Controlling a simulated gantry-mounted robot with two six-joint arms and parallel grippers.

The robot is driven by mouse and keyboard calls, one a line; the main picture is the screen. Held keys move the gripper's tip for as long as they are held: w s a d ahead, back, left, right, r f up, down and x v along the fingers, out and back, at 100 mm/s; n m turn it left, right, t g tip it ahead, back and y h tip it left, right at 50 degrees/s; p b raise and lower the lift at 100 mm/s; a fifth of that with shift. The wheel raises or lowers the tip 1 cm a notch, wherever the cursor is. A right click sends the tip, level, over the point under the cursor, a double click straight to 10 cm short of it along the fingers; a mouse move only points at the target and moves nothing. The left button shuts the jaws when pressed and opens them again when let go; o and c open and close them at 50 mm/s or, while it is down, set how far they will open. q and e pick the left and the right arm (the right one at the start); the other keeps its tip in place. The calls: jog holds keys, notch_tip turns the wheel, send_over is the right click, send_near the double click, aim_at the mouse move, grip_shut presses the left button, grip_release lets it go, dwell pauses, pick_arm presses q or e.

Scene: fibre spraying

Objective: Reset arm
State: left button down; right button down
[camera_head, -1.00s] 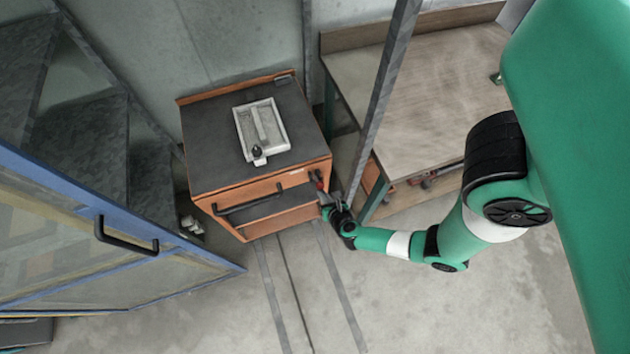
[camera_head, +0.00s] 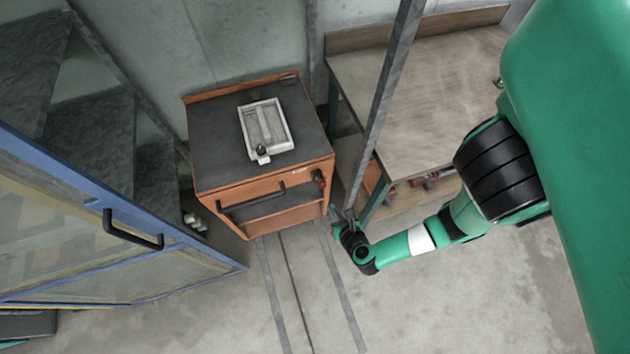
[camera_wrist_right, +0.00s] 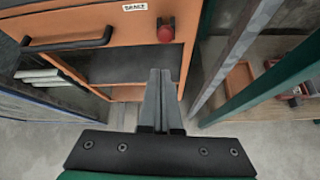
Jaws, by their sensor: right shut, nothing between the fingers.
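My right arm comes in from the right in the head view. Its gripper (camera_head: 348,219) is beside the lower right front corner of the orange cabinet (camera_head: 262,186), apart from it as far as I can tell. In the right wrist view the gripper's two grey fingers (camera_wrist_right: 158,100) are together with nothing between them. The cabinet's front, with a black handle (camera_wrist_right: 68,42) and a red knob (camera_wrist_right: 165,33), lies beyond the fingers. My left gripper is in neither view.
A grey tray (camera_head: 287,140) lies on the cabinet's dark top. A blue-framed glass door (camera_head: 100,203) stands at the left. A wooden workbench (camera_head: 440,90) and a steel post (camera_head: 385,95) stand at the right. The concrete floor in front is clear.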

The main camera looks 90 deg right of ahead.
jog(key=shift+s+a+r, duration=0.15)
jog(key=shift+r, duration=0.15)
dwell(0.5)
